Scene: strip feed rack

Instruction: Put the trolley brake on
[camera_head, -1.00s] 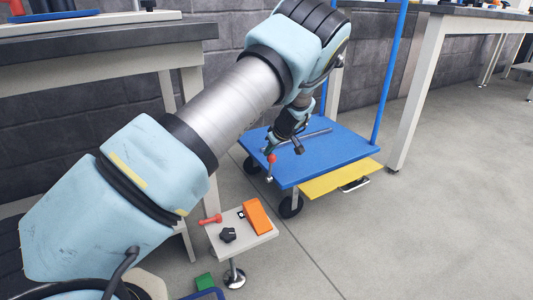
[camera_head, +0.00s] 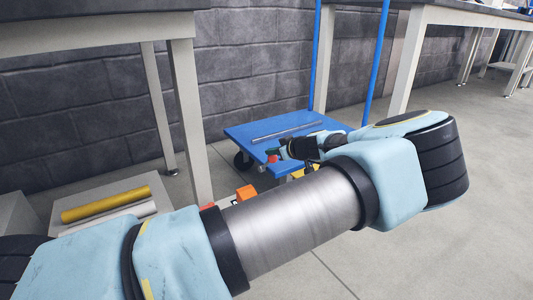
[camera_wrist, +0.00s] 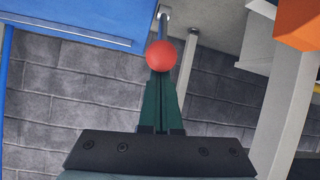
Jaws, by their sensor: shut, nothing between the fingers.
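The trolley has a blue deck (camera_head: 247,134) and blue upright posts (camera_head: 376,60). A brake lever with a red ball knob (camera_head: 271,159) stands at its near edge. In the wrist view the red knob (camera_wrist: 161,55) sits on a short metal rod (camera_wrist: 163,17), right at my fingertips. My gripper (camera_head: 276,154) lies low and roughly level beside the deck edge, its dark green fingers (camera_wrist: 160,78) together with nothing between them. The knob overlaps the fingertips in the wrist view; I cannot tell whether they touch. The lever's lower part is hidden in the head view.
A metal rod (camera_head: 287,131) lies on the deck. An orange block (camera_head: 246,193) on a small stand is close, partly behind my arm; it also shows in the wrist view (camera_wrist: 298,22). A workbench leg (camera_head: 190,120) stands left of the trolley. Open floor (camera_head: 440,235) lies to the right.

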